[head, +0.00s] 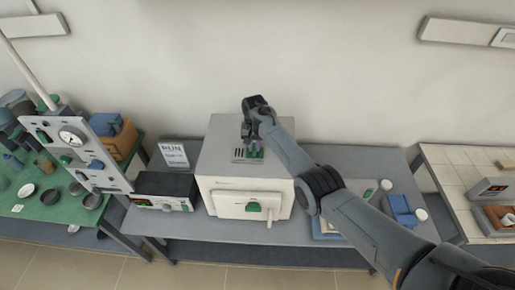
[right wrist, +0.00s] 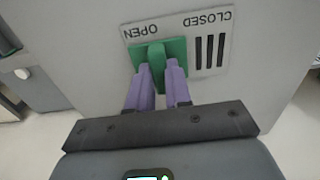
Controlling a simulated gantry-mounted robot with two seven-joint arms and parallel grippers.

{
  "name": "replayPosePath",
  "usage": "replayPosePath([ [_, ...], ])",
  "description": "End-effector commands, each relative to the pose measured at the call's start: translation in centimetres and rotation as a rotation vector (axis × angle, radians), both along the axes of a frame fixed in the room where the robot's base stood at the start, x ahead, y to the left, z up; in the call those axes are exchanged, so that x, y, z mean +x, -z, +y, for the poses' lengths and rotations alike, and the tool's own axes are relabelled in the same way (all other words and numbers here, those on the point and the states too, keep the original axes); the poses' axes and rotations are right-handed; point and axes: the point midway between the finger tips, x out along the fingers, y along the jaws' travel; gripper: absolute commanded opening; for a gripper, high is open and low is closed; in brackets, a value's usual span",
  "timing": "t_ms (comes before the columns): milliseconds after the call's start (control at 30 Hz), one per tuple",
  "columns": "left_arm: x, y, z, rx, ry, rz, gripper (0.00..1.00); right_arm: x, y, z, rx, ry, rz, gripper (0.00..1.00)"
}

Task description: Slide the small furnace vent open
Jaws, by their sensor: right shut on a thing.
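In the right wrist view the slider lies beside the OPEN label (right wrist: 139,31), and several dark slots (right wrist: 209,51) show uncovered below the CLOSED label (right wrist: 207,18). My right gripper (right wrist: 160,68) has its purple fingers shut on the slider's raised green tab (right wrist: 156,55). It also shows over the furnace top in the head view (head: 252,151). My left gripper is not in view.
A black control box (head: 165,186) stands left of the furnace, with a printed sign (head: 174,154) behind it. A gauge panel (head: 85,150) stands further left. Blue containers (head: 402,208) and a white-lidded jar (head: 386,185) are on the bench to the right, beyond my arm.

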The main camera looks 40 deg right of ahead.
Motion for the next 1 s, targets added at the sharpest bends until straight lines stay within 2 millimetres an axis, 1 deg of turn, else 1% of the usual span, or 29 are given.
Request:
replayPosePath([
  [100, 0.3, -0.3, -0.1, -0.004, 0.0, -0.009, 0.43, 0.0, -0.1, 0.0, -0.002, -0.004, 0.003, 0.0],
  [300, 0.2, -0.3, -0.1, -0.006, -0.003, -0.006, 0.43, -0.1, -0.1, -0.1, -0.002, -0.002, 0.003, 0.0],
  [333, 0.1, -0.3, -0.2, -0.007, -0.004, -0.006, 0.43, -0.1, -0.1, -0.2, -0.003, -0.002, 0.004, 0.22],
  [400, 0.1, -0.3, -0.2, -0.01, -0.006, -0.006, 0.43, 0.0, -0.1, -0.1, -0.003, -0.002, 0.003, 0.32],
  [500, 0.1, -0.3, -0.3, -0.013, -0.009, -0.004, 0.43, 0.0, -0.1, -0.1, -0.002, -0.002, 0.002, 0.45],
  [833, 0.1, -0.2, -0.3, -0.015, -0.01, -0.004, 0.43, 0.1, -0.4, 0.0, -0.003, -0.003, 0.0, 0.45],
  [933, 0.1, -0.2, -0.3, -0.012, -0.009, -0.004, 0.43, 0.1, -1.0, 0.0, -0.004, -0.003, -0.001, 0.45],
  [1000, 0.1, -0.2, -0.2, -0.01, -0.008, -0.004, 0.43, 0.1, -1.9, 0.0, -0.003, -0.003, -0.002, 0.45],
])
